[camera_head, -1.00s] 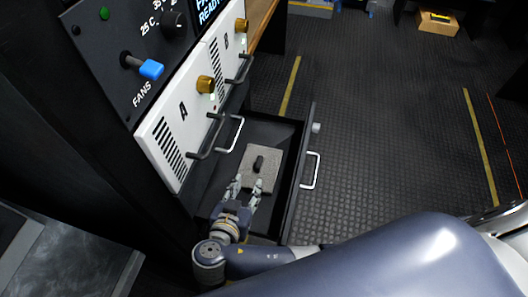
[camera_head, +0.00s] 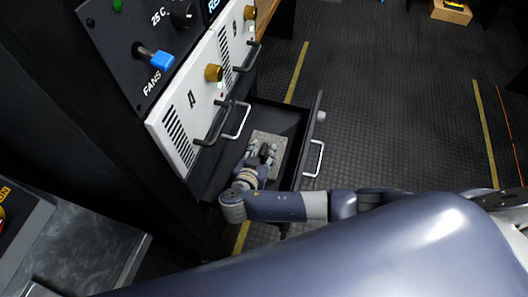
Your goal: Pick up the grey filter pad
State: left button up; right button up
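The grey filter pad (camera_head: 270,138) lies in the open black drawer (camera_head: 290,115), with a small dark knob on its top. My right gripper (camera_head: 262,154) is over the pad, its fingertips on either side of the dark knob. The fingers look apart, but it is too small to tell whether they touch the knob. The gripper and wrist hide the near part of the pad. My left gripper is not in view.
White panels A (camera_head: 190,115) and B (camera_head: 235,45) with black handles stand left of the drawer. A blue FANS lever (camera_head: 161,61) is above them. The drawer front has a silver handle (camera_head: 316,158). Dark floor at right is mostly clear.

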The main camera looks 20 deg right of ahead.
grip_shut()
jog(key=shift+r, duration=0.15)
